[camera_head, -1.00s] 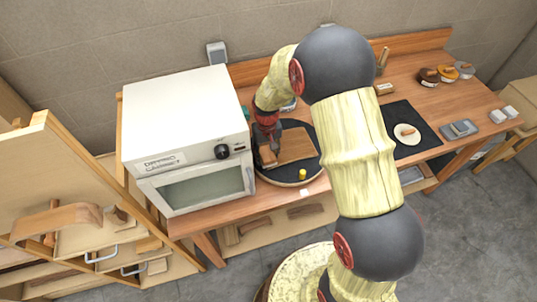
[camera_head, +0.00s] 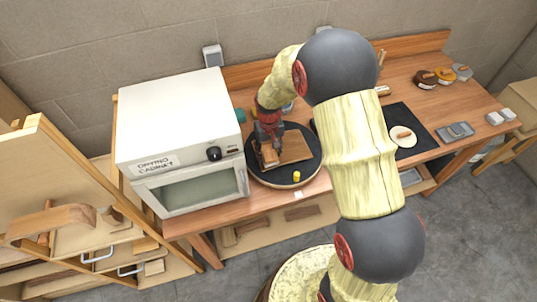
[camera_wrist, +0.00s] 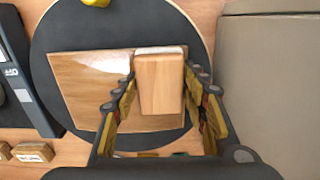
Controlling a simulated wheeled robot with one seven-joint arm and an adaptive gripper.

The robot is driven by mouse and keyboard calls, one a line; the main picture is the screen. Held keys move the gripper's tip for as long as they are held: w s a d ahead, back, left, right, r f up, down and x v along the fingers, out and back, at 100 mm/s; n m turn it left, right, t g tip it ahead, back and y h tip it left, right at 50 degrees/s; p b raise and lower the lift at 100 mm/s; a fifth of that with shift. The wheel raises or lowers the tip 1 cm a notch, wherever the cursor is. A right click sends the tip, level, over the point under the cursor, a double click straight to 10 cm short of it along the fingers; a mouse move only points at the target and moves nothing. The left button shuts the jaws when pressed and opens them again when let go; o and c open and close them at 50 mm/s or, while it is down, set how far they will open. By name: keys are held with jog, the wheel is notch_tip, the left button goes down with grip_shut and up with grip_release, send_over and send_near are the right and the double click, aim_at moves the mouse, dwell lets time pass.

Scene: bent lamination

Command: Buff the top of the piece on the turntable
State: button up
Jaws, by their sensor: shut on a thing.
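The piece, a flat brown wooden board (camera_head: 296,147), lies on the round black turntable (camera_head: 285,182) beside the white cabinet. In the wrist view the board (camera_wrist: 80,95) has a pale, shiny patch near its far edge, and the turntable (camera_wrist: 60,30) shows around it. My gripper (camera_head: 268,150) is shut on a light wooden block (camera_head: 269,157) with a white pad along one edge. In the wrist view my gripper (camera_wrist: 160,92) holds the block (camera_wrist: 160,85) over the board's right part. The block's underside is hidden, so contact cannot be told.
A white drying cabinet (camera_head: 175,120) stands close left of the turntable. A small yellow object (camera_head: 297,176) sits at the turntable's front. A dark mat (camera_head: 420,140) with a pale round disc (camera_head: 402,137) lies right. Jars (camera_head: 427,79) stand at the back right.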

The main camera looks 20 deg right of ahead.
jog(key=shift+w+a+r+p, duration=0.1)
jog(key=shift+r+p, duration=1.65)
jog(key=shift+r, duration=1.95)
jog(key=shift+f, duration=0.1)
